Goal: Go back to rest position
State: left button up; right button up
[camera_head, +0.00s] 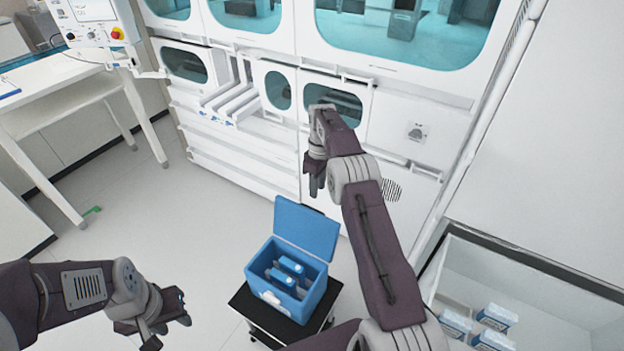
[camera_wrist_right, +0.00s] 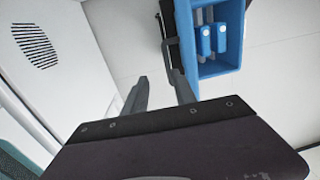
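My left gripper (camera_head: 166,322) is low at the lower left of the head view, over the floor; its fingers look apart, with nothing seen between them. My right gripper (camera_head: 316,182) is raised in front of the white machine (camera_head: 240,160), fingers pointing down. In the right wrist view its two fingers (camera_wrist_right: 162,92) stand apart with nothing between them. The blue box (camera_head: 322,282) has its lid open and holds blue-and-white packs (camera_head: 291,265). It stands below my right gripper, apart from it, and also shows in the right wrist view (camera_wrist_right: 184,35).
The box stands on a small black cart (camera_head: 318,322). A white desk (camera_head: 62,88) is at the left. A white bin (camera_head: 530,282) with several packs (camera_head: 497,316) is at the lower right. The floor (camera_head: 190,235) between desk and cart is clear.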

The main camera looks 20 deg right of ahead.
jog(key=shift+a, duration=0.1)
notch_tip(320, 180, up, 9)
jog(key=a+t, duration=0.1)
jog(key=a, duration=0.2)
jog(key=s+a+r, duration=0.4)
jog(key=s+r, duration=0.1)
jog(key=s, duration=0.2)
jog(key=s+f+m, duration=0.4)
jog(key=s+f, duration=0.1)
jog(key=s, duration=0.5)
jog(key=s+a+f+m, duration=0.1)
jog(key=s+f+m, duration=0.3)
jog(key=s, duration=0.7)
notch_tip(320, 180, down, 2)
jog(key=shift+s+a+f+t, duration=0.15)
jog(key=shift+t, duration=0.15)
jog(key=shift+s, duration=0.1)
